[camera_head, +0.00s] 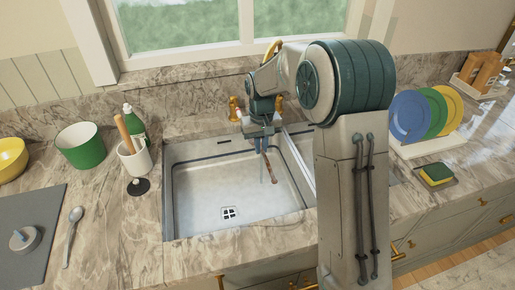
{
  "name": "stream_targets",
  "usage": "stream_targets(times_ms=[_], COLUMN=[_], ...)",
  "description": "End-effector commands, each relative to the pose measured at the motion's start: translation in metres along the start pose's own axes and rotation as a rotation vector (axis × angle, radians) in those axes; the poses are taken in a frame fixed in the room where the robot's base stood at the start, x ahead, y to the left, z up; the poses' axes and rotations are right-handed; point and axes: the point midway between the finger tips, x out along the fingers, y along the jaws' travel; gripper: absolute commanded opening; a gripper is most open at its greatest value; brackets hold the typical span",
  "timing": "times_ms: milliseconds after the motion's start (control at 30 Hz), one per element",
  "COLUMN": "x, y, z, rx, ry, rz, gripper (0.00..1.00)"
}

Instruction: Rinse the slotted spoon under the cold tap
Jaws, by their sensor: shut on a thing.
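My gripper (262,150) points down over the sink (205,190), above its back right part. It is shut on a thin brown utensil, taken as the slotted spoon (271,172), which hangs tilted below the fingers. Its slotted end cannot be made out. A faint pale streak beside it may be running water, but I cannot tell. Brass tap handles (233,108) stand at the back of the sink. A curved brass spout (272,48) shows partly behind my arm. I cannot tell which handle is cold.
Left of the sink are a white utensil pot (135,160), a green bottle (134,121), a green pot (81,147), a dark round item (138,187) and a metal spoon (72,235). A plate rack (430,147) and a sponge (436,174) are at right. My arm hides the sink's right side.

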Motion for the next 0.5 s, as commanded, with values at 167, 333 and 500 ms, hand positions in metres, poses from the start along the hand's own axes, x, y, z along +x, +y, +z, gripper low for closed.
stream_targets(times_ms=[167, 333, 500], x=[0.003, 0.006, 0.009], y=[0.012, 0.022, 0.031], z=[-0.014, -0.026, -0.036], rx=[0.001, 0.001, 0.001], ry=[0.000, 0.000, 0.000], rz=[0.000, 0.000, 0.000], gripper=[0.00, 0.00, 0.00])
